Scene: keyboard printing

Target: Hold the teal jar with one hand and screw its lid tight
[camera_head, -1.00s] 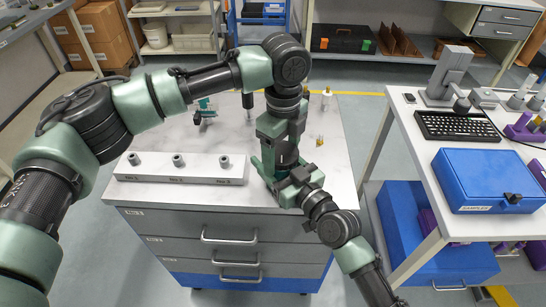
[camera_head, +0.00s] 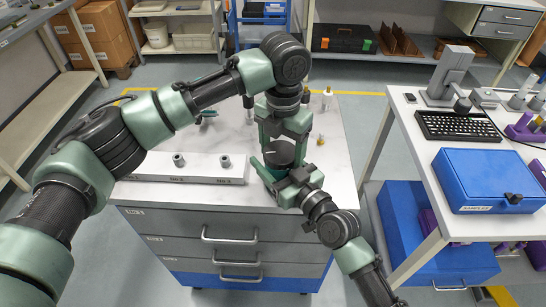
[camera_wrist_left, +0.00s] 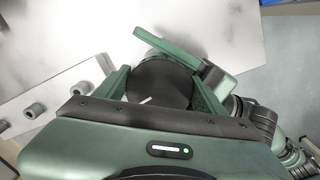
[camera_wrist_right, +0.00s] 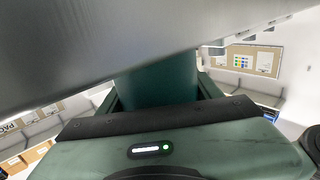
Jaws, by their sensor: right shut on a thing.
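The teal jar (camera_wrist_right: 158,86) stands between the fingers of my right gripper (camera_wrist_right: 157,100) in the right wrist view, and that gripper is shut on it. In the left wrist view the round black lid (camera_wrist_left: 160,82) shows from above with a small white mark. The fingers of my left gripper (camera_wrist_left: 163,92) stand apart on either side of the lid; any contact is hard to judge. In the head view my left gripper (camera_head: 283,165) points down over my right gripper (camera_head: 282,182), above the cabinet's right front. The jar is hidden there by the grippers.
A white rack (camera_head: 205,175) with grey posts lies along the cabinet top (camera_head: 335,170), left of the grippers. Small bottles (camera_head: 327,97) stand behind. A side table at right holds a blue case (camera_head: 488,178) and a keyboard (camera_head: 458,127).

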